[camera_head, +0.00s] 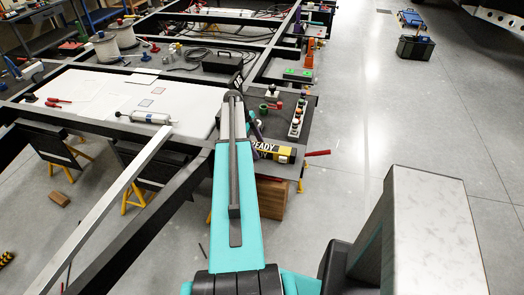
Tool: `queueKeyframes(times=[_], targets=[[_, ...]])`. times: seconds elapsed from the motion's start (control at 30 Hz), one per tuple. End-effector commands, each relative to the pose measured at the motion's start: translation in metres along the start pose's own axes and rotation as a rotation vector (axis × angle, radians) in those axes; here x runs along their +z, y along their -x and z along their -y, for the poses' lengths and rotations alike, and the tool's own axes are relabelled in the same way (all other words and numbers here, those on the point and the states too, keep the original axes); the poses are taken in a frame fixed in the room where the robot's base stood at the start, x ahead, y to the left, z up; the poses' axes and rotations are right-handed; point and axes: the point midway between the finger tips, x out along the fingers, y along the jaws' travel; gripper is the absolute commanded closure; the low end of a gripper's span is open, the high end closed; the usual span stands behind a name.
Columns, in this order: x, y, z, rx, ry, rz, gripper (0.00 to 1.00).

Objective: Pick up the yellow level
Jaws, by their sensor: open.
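A short yellow-and-black bar marked READY (284,154) shows just right of my teal arm, over the front edge of the dark grey board. It may be the yellow level, but I cannot tell for certain. Its left end is hidden behind my arm. My arm reaches forward through the middle of the view, and its far end hides part of the board. My gripper cannot be made out; my own arm seems to hide it.
A dark board (297,96) carries small coloured parts. A white panel (95,95) on the black chassis frame holds a white cartridge (145,117) and red-handled tools. A long pale rail (118,190) slants at the left. A toolbox (415,47) stands on open floor at the right.

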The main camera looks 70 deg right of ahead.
Motion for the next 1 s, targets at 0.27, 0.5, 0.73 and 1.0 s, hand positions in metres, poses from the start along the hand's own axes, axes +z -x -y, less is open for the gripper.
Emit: queueKeyframes(times=[0.27,0.5,0.73,1.0], targets=[[0.0001,0.0003,0.0,0.0,0.0,0.0,0.43],[0.0001,0.0004,0.0,0.0,0.0,0.0,0.83],[-0.0002,0.0008,0.0001,0.0,0.0,0.0,0.91],[-0.0017,0.0046,0.0004,-0.002,0.0,0.0,0.91]])
